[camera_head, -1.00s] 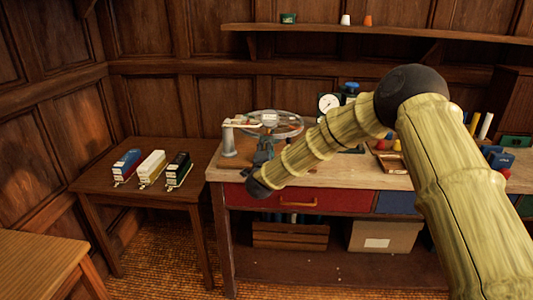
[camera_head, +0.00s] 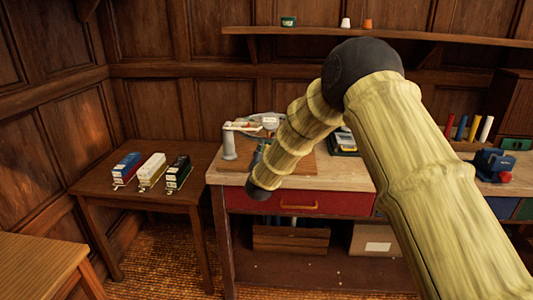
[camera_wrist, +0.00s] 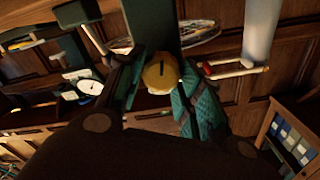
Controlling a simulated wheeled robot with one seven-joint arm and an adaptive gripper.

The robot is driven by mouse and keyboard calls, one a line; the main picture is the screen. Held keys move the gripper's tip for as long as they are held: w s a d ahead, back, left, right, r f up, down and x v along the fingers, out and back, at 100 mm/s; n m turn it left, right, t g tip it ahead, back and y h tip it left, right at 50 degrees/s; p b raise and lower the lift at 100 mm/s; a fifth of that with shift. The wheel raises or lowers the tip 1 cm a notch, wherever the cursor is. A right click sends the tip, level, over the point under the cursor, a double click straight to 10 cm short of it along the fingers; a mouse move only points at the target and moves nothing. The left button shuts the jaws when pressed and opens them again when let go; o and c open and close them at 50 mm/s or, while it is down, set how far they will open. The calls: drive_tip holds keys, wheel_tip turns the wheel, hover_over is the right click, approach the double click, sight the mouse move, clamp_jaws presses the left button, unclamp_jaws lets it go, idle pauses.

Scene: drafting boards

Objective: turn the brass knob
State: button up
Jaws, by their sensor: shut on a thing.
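The brass knob (camera_wrist: 160,74) is a round yellow disc with a dark slot, near the middle of the wrist view. The teal fingers of my gripper (camera_wrist: 164,92) lie on either side of it, shut on it. In the head view my gripper (camera_head: 260,150) is a small dark shape at the left end of the workbench (camera_head: 360,177), partly behind my forearm. The knob is hidden there.
A pale post with an arm (camera_head: 229,147) stands left of my gripper. My arm hides much of the bench. A side table (camera_head: 150,190) with several model vehicles is at left. A blue device (camera_head: 492,161) sits at right.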

drive_tip(key=shift+f+n, duration=0.1)
drive_tip(key=shift+n, duration=1.1)
drive_tip(key=shift+a, duration=0.1)
drive_tip(key=o, duration=1)
drive_tip(key=shift+o, duration=0.2)
drive_tip(key=shift+s, duration=0.1)
drive_tip(key=s+a, duration=0.1)
drive_tip(key=s, duration=1)
drive_tip(key=shift+s, duration=0.4)
